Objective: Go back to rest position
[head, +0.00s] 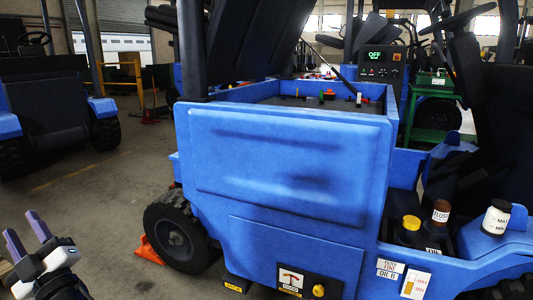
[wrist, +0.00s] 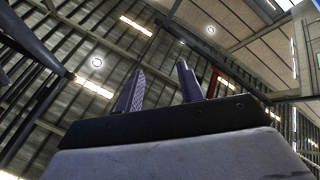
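My gripper (head: 27,232) is at the lower left of the head view, in front of and to the left of the blue forklift (head: 290,150). Its two purple fingers stand apart and point up, with nothing between them. In the wrist view my gripper (wrist: 160,88) shows the same two fingers spread against the roof beams and ceiling lamps. It touches nothing that I can see.
The blue forklift fills the middle and right, with bottles (head: 440,212) and a white container (head: 496,217) on its right side. An orange wheel chock (head: 152,252) lies by its wheel. Another vehicle (head: 55,110) stands at the far left. Open floor (head: 95,185) lies between them.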

